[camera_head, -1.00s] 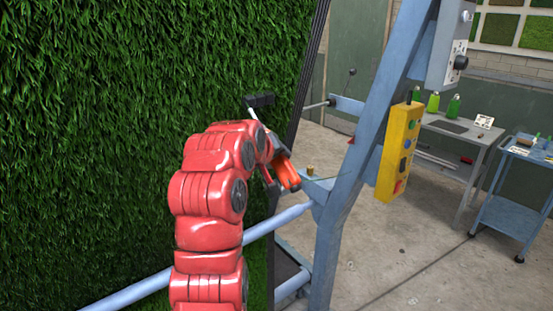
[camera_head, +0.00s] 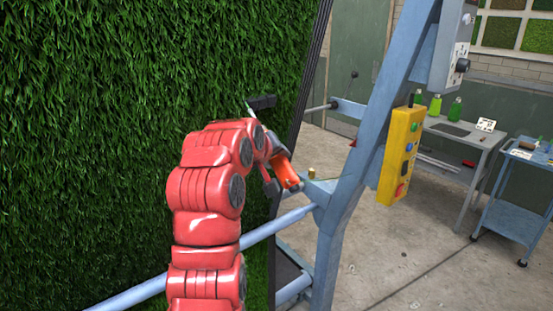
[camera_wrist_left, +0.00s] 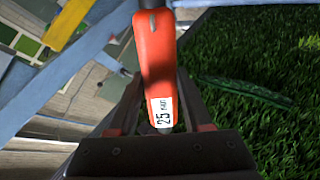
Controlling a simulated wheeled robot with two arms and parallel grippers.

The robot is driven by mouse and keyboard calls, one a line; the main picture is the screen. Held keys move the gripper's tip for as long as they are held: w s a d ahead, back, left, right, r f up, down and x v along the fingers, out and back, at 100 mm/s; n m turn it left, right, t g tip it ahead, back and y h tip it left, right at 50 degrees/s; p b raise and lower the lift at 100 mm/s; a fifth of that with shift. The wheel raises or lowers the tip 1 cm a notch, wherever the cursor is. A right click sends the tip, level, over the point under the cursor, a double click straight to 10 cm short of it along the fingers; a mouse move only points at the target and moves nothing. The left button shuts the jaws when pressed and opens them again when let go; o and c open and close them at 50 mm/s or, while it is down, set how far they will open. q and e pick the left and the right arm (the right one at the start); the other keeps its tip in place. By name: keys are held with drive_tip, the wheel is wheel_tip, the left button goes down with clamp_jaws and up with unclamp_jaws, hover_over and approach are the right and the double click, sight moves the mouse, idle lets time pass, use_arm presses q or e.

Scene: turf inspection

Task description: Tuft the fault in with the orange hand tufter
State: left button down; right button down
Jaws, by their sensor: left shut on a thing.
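The orange hand tufter (camera_head: 284,170) is in my left gripper (camera_head: 271,180), beside the right edge of the upright green turf (camera_head: 120,110). In the left wrist view the orange tufter (camera_wrist_left: 155,55) with a white "25" label stands between the fingers of my left gripper (camera_wrist_left: 163,108), which is shut on it. Its working end is not clear in either view. The turf (camera_wrist_left: 250,130) fills the right of the wrist view. A darker green strip (camera_wrist_left: 245,92) and a small brownish patch (camera_wrist_left: 308,42) show on it; I cannot tell which is the fault. My right gripper is not in view.
A blue frame (camera_head: 350,170) with a yellow button box (camera_head: 401,155) stands right of the turf. A blue rail (camera_head: 255,235) crosses low in front. A bench (camera_head: 470,135) and blue cart (camera_head: 515,215) stand behind.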

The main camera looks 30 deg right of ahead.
use_arm(q)
drive_tip(key=shift+w+a+r+p, duration=0.1)
drive_tip(key=shift+w+r+p, duration=0.1)
drive_tip(key=shift+w, duration=0.4)
drive_tip(key=shift+w+r+p, duration=0.2)
drive_tip(key=shift+w, duration=0.35)
